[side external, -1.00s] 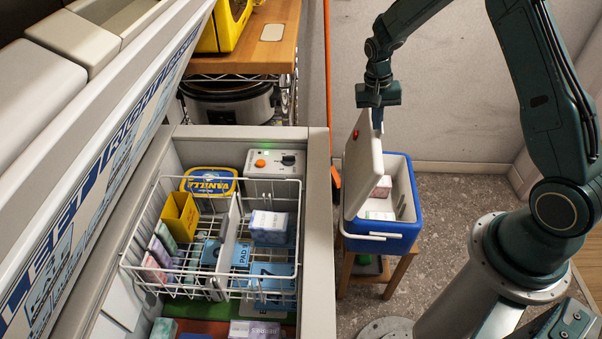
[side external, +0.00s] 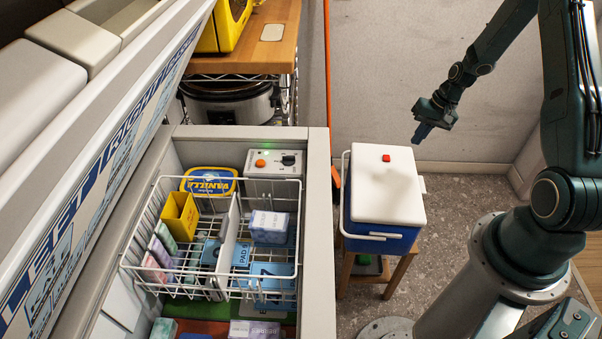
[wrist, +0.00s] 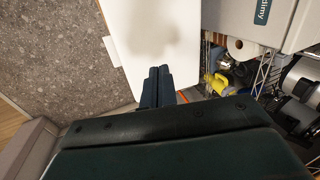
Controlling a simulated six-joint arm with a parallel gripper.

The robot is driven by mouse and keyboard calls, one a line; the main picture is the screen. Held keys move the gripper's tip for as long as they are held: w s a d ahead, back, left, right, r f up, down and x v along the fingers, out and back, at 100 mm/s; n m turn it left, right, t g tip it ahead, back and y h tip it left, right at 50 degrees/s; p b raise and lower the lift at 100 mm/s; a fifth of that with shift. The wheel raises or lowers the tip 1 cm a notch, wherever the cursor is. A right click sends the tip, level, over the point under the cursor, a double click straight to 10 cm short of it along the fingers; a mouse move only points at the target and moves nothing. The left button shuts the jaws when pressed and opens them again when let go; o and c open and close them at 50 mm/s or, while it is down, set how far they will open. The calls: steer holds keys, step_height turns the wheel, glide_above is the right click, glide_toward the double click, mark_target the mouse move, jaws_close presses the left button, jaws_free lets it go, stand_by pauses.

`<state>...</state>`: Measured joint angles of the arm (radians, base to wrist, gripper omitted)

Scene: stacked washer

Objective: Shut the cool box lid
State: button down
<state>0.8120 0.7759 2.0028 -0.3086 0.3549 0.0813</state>
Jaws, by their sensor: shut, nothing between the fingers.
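The cool box (side external: 378,237) is blue and stands on a small wooden stand. Its white lid (side external: 388,192) with a red button lies flat over the top, covering the inside. In the wrist view the white lid (wrist: 150,40) fills the upper middle. My gripper (side external: 419,138) is above and to the right of the lid's far end, apart from it in the side view. Its two fingers (wrist: 158,84) are together with nothing between them.
The wooden stand (side external: 396,274) is under the cool box. To the left is an open chest freezer (side external: 318,230) with a white wire basket (side external: 150,197) of cartons. A wooden-topped shelf (side external: 262,55) stands behind. Grey floor (side external: 455,200) is free at right.

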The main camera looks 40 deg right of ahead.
steer(key=s+d+f, duration=0.3)
steer(key=f, duration=0.6)
steer(key=s+d+f, duration=0.4)
steer(key=f, duration=0.6)
steer(key=shift+s+d, duration=0.25)
steer(key=shift+d, duration=0.05)
steer(key=v, duration=0.7)
steer(key=shift+r, duration=0.2)
